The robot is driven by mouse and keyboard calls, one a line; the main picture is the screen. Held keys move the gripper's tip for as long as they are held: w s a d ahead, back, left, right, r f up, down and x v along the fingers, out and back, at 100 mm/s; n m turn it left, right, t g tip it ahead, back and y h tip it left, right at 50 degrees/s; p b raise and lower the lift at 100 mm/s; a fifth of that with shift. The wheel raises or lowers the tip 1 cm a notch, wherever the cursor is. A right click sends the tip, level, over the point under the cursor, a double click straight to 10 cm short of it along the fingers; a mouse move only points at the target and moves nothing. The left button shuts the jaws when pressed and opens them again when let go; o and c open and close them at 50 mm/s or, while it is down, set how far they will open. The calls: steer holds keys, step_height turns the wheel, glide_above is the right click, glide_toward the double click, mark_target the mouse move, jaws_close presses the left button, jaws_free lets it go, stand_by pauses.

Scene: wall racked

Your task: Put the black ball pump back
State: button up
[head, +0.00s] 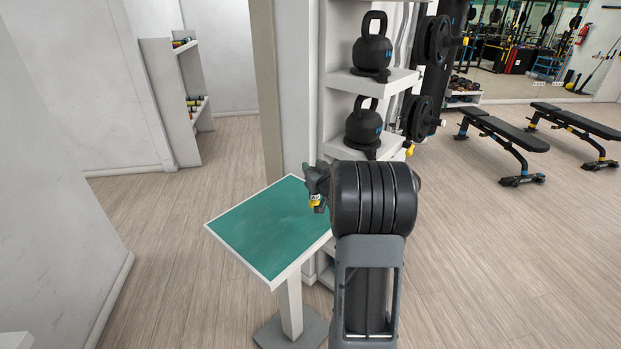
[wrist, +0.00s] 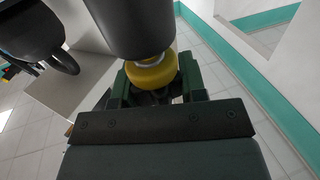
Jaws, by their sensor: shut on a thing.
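The black ball pump (wrist: 130,25) shows in the wrist view as a dark cylinder with a yellow collar, its far end cut off by the top edge. My gripper (wrist: 152,88) is shut on it around the yellow part. In the head view my gripper (head: 318,182) is over the right part of the green-topped stand, beside the rack. A small yellow part of the pump (head: 315,201) shows below the gripper there; the rest is hidden by my arm.
A white rack holds an upper kettlebell (head: 372,48) and a lower kettlebell (head: 363,124) close behind my arm. The green top of the stand (head: 262,228) looks bare. Benches (head: 505,130) stand far right; open floor lies between.

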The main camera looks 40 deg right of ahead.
steer(key=shift+w+a+f, duration=0.1)
steer(key=shift+w+f, duration=0.1)
steer(key=shift+f, duration=0.5)
steer(key=shift+w+d+f, duration=0.1)
steer(key=shift+w+f, duration=0.1)
steer(key=shift+f, duration=0.55)
steer(key=shift+w+a+f, duration=0.1)
steer(key=shift+w+f, duration=0.1)
steer(key=shift+f, duration=0.6)
steer(key=o, duration=1.1)
steer(key=shift+c, duration=0.2)
steer(key=s+a+b, duration=0.2)
steer(key=s, duration=0.9)
steer(key=s+a+g, duration=0.1)
steer(key=a+g, duration=0.5)
steer(key=a, duration=0.4)
steer(key=s+a+n+g+y, duration=0.2)
steer(key=s+a+g, duration=0.5)
steer(key=s+a, duration=0.7)
steer(key=shift+s+a+g+y, duration=0.25)
steer(key=shift+a+g+y, duration=0.15)
steer(key=shift+a+y, duration=0.3)
